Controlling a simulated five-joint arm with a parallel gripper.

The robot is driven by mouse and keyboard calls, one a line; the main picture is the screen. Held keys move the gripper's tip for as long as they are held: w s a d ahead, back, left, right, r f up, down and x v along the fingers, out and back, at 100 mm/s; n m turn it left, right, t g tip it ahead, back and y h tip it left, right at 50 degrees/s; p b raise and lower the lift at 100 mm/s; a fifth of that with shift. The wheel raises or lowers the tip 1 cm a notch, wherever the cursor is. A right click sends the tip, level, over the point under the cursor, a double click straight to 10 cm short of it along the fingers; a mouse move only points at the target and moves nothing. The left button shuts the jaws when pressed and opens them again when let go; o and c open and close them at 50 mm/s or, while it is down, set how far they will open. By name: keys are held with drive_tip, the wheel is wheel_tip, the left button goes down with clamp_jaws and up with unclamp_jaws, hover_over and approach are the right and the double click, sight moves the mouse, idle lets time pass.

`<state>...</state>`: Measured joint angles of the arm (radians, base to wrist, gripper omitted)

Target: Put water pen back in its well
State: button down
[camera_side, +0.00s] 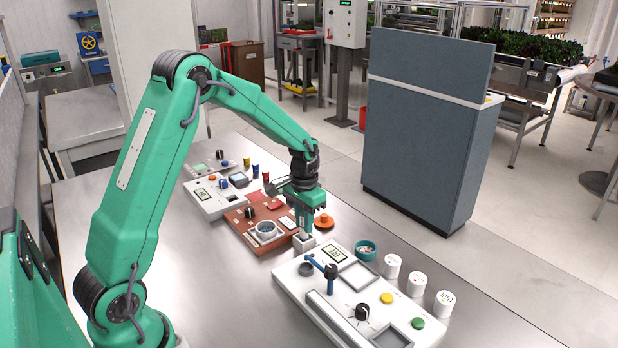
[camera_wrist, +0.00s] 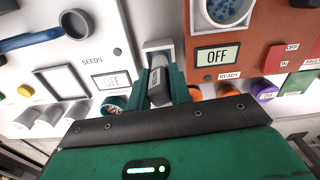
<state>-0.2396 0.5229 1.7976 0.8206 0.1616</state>
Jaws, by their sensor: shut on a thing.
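My gripper (camera_side: 304,225) points down at the well (camera_side: 305,241), a small pale square block between the white panel and the red panel. In the wrist view, the green fingers (camera_wrist: 161,78) are shut on the grey water pen (camera_wrist: 158,88), which has lettering on its side. The pen's far end is at the well's pale square frame (camera_wrist: 157,44). I cannot tell how deep it sits in the well. In the side view, the fingers mostly hide the pen.
The white panel (camera_side: 325,307) with a blue-handled lever (camera_side: 319,265) is close on the right. The red panel (camera_side: 243,232) with a round cup (camera_side: 266,231) is on the left. Bare steel table lies in front.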

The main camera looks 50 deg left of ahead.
drive_tip(key=shift+f, duration=0.85)
idle(0.4)
drive_tip(key=c, duration=1.2)
unclamp_jaws()
drive_tip(key=shift+r, duration=0.15)
drive_tip(key=shift+r, duration=3.6)
drive_tip(key=shift+r, duration=0.15)
wheel_tip(320, 180, up, 9)
drive_tip(key=shift+r, duration=0.1)
